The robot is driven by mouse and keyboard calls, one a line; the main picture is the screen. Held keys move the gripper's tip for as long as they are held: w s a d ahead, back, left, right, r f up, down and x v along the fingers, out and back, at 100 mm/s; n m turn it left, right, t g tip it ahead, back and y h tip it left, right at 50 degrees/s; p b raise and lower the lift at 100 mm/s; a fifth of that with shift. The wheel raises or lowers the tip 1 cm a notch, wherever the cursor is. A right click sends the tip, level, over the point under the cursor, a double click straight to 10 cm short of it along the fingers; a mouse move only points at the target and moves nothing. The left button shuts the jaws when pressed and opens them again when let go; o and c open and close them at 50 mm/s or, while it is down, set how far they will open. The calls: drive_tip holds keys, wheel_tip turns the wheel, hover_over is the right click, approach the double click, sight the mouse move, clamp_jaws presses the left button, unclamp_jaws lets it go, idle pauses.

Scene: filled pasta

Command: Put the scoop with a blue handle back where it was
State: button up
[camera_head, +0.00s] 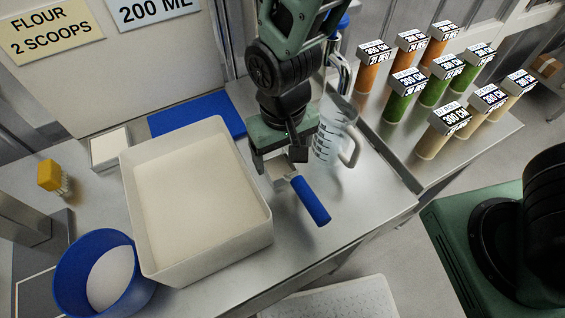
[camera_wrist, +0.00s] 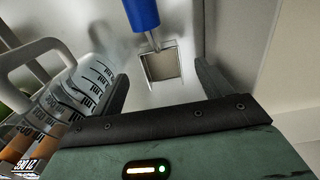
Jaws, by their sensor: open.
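The scoop with a blue handle (camera_head: 309,200) lies on the metal table to the right of the white flour bin, its handle pointing to the front right. In the wrist view its blue handle (camera_wrist: 142,14) is at the top and its square metal head (camera_wrist: 160,64) lies between my fingers, apart from both. My gripper (camera_head: 283,167) is above the scoop's head, pointing down, open and empty. In the head view my gripper partly hides the scoop's head. The gap between fingers and scoop is hard to judge.
A clear measuring jug (camera_head: 330,140) stands close to the right of my gripper. The white bin (camera_head: 259,222) of flour is at left, with a blue bowl (camera_head: 68,270) beside it. Several pasta containers (camera_head: 398,100) stand on the right-hand table. The table front right of the scoop is clear.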

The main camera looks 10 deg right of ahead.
wheel_tip(320, 180, up, 7)
drive_tip(key=s+d+r+n, duration=0.4)
drive_tip(key=s+d+r, duration=0.2)
drive_tip(key=s, duration=0.3)
drive_tip(key=shift+s+d+n+y, duration=0.3)
drive_tip(key=shift+s+d, duration=0.05)
drive_tip(key=shift+d, duration=0.3)
